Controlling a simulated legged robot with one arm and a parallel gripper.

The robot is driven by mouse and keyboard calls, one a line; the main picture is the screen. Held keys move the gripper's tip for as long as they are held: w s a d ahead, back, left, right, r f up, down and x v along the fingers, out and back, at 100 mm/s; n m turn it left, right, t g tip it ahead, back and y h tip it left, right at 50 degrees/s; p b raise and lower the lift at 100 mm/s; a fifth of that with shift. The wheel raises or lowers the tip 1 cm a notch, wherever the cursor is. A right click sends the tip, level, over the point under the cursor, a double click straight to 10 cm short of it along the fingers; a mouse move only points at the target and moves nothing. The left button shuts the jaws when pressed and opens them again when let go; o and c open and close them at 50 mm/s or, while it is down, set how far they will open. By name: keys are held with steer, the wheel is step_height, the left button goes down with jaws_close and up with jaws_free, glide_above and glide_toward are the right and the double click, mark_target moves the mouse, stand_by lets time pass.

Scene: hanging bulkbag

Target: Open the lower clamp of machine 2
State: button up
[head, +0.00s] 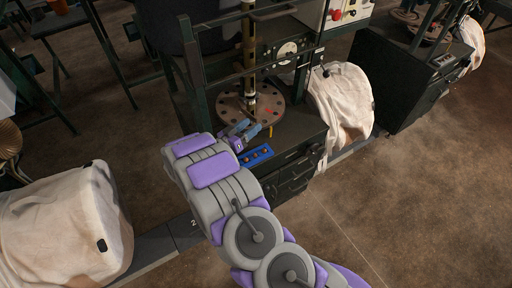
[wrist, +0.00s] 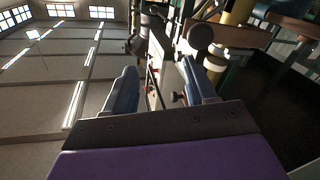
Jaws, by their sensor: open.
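The machine (head: 298,137) in the middle of the head view has a dark frame, a brass upright column (head: 249,62) and a round brown flange plate with bolts (head: 231,108). I cannot tell for certain which part is the lower clamp. My gripper (head: 240,130) is at the front left edge of the flange plate, its two blue-grey fingers apart and nothing seen between them. A dark round knob (wrist: 200,36) is beyond the right finger.
A "2" marks the floor beam (head: 185,234). Floor at right is clear.

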steer(key=s+d+r, duration=0.1)
steer(key=s+d, duration=0.2)
steer(key=s, duration=0.7)
steer(key=shift+s+d+p, duration=0.2)
steer(key=shift+s+p, duration=0.05)
steer(key=shift+p, duration=0.1)
steer(key=shift+c, duration=0.4)
